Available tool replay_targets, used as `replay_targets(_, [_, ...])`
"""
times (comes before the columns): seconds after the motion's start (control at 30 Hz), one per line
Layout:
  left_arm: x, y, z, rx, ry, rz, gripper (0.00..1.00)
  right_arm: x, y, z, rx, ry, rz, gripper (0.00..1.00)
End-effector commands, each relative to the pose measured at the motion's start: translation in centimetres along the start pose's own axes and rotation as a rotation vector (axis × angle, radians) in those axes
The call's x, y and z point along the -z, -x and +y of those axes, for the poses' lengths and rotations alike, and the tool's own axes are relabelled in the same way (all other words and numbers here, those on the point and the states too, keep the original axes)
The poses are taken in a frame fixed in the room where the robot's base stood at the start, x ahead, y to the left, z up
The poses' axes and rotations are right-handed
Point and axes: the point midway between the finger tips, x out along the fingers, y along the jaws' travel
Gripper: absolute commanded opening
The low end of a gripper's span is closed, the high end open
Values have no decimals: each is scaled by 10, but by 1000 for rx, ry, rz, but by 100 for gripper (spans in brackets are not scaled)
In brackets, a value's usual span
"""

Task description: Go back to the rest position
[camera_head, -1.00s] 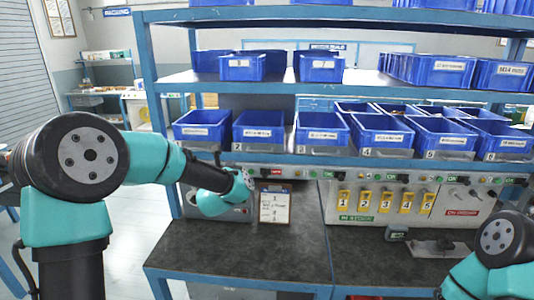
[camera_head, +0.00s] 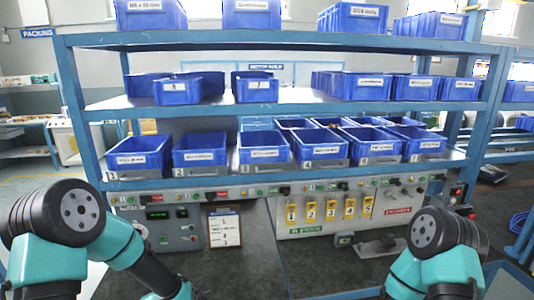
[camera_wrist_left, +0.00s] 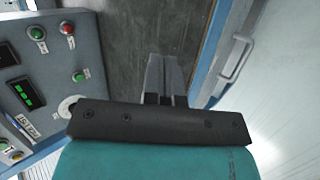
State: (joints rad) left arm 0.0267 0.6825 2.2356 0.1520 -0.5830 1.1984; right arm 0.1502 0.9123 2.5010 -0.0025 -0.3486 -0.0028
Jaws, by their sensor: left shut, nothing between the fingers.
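My left gripper (camera_wrist_left: 162,75) shows in the left wrist view with its two grey fingers together and nothing between them. It is over the dark bench top (camera_wrist_left: 120,30), beside the grey control box (camera_wrist_left: 40,75). In the head view my teal and black left arm comes in at the lower left, and its far end runs down to the bottom edge in front of the bench. My right arm shows at the lower right. Its gripper is out of the picture.
The blue shelf rack (camera_head: 290,107) holds several blue bins. The control box (camera_head: 160,229) and a clipboard (camera_head: 224,226) stand at the back of the bench, left of a panel with yellow numbered switches (camera_head: 330,211). The bench top (camera_head: 265,265) is clear in the middle.

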Motion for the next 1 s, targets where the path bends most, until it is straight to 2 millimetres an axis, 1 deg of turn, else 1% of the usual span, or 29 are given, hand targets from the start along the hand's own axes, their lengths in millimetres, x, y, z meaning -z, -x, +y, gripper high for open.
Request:
replay_targets(0.03, [-1, -2, -24, 55, -84, -16, 0, 0, 0, 0, 0, 0, 0, 100])
replay_targets(0.1, [-4, -2, -53, 122, -214, -49, 0, 0, 0, 0, 0, 0, 0, 100])
replay_targets(0.17, [-6, -1, -78, 176, -322, -83, 0, 0, 0, 0, 0, 0, 0, 100])
replay_targets(0.2, [-8, 1, -95, 212, -394, -110, 0, 0, 0, 0, 0, 0, 0, 100])
replay_targets(0.27, [-10, 4, -119, 260, -502, -156, 0, 0, 0, 0, 0, 0, 0, 100])
replay_targets(0.3, [-12, 7, -135, 291, -571, -191, 0, 0, 0, 0, 0, 0, 0, 100])
replay_targets(0.5, [-23, 29, -210, 409, -907, -401, 0, 0, 0, 0, 0, 0, 0, 100])
replay_targets(0.6, [-27, 42, -240, 440, -1042, -508, 0, 0, 0, 0, 0, 0, 0, 100])
replay_targets(0.7, [-31, 51, -258, 451, -1133, -587, 0, 0, 0, 0, 0, 0, 0, 100])
replay_targets(0.77, [-32, 54, -264, 453, -1165, -615, 0, 0, 0, 0, 0, 0, 0, 100])
replay_targets(0.87, [-33, 57, -268, 453, -1187, -633, 0, 0, 0, 0, 0, 0, 0, 100])
replay_targets(1.0, [-33, 57, -267, 452, -1187, -632, 0, 0, 0, 0, 0, 0, 0, 100])
